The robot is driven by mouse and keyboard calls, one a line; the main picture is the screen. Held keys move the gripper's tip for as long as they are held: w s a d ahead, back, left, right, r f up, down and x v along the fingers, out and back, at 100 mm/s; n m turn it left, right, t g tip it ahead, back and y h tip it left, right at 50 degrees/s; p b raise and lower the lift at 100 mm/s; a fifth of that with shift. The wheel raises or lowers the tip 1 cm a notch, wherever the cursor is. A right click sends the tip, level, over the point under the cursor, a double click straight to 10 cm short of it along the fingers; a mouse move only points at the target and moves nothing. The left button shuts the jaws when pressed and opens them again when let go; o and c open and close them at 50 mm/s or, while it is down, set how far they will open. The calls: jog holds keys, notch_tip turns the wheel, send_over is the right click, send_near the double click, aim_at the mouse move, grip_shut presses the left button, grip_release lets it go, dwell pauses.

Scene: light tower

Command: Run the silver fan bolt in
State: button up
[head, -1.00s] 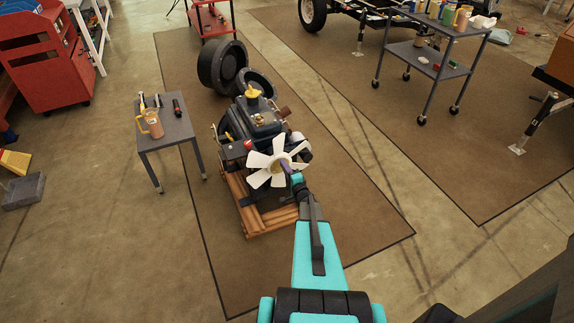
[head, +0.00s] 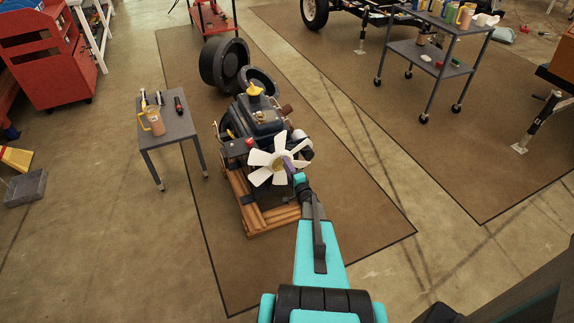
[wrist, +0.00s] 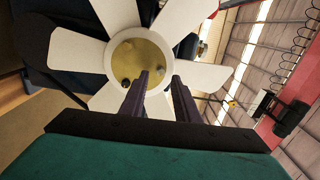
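The white fan (head: 262,158) with a brass hub is on the front of the dark engine (head: 265,120). In the wrist view the fan (wrist: 80,48) fills the upper left, and its brass hub (wrist: 139,60) carries small bolt heads. One small silvery bolt head (wrist: 160,70) shows beside my left fingertip; a darker one (wrist: 126,82) sits lower left. My gripper (wrist: 162,78) has its two dark purple fingers apart, in front of the hub's right side. I cannot tell whether a finger touches the bolt.
The engine stands on a wooden pallet (head: 270,222) on a brown mat (head: 345,235). A small grey table (head: 172,130) with a tan mug (head: 153,121) and tools stands left. Tires (head: 224,63) lie behind, and a grey cart (head: 436,55) stands at the upper right.

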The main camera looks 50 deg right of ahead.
jog(key=b+v, duration=0.2)
jog(key=v, duration=1)
jog(key=shift+s, duration=0.35)
jog(key=shift+a, duration=0.1)
jog(key=shift+w, duration=0.1)
